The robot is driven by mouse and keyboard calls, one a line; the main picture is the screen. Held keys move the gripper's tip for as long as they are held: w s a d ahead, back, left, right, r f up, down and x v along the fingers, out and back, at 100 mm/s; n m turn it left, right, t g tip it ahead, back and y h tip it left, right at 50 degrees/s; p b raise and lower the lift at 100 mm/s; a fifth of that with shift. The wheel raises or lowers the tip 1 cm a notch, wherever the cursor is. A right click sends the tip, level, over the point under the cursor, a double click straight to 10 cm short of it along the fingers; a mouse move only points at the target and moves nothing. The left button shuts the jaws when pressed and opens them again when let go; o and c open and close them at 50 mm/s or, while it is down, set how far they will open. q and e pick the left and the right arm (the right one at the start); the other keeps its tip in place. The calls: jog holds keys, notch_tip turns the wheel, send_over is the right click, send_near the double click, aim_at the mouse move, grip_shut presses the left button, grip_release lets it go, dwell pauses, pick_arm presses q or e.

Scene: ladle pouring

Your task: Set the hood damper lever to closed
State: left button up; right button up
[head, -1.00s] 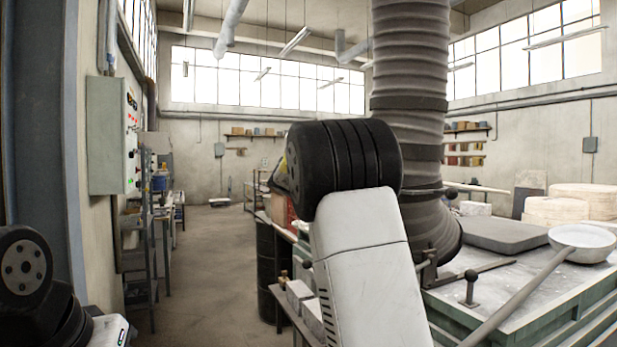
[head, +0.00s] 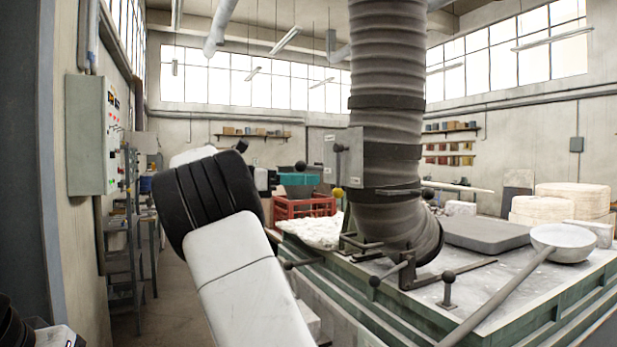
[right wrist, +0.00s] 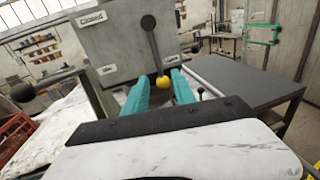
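The hood damper plate (head: 350,170) is a grey panel on the hood duct (head: 388,120). In the right wrist view the plate (right wrist: 125,45) carries a label reading "Closed" (right wrist: 92,19) at upper left and two smaller labels lower down. The dark lever (right wrist: 155,52) runs from a black ball at the top down to a yellow ball (right wrist: 162,83). My right gripper (right wrist: 160,77) is open, its teal fingers apart on either side of the yellow ball; contact cannot be told. In the head view my right gripper (head: 318,182) is left of the yellow ball (head: 338,193). My left gripper is not visible.
A red crate (head: 300,207) stands behind the green-sided bench (head: 480,310). Black-knobbed clamps (head: 448,277), a ladle (head: 565,243) and a grey slab (head: 485,232) are on the bench. A control cabinet (head: 92,135) hangs on the left wall.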

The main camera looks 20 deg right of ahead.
aim_at(338, 171)
jog(key=d, duration=0.7)
jog(key=shift+s+r+h, duration=0.3)
jog(key=shift+r, duration=0.05)
grip_shut()
dwell(1.1)
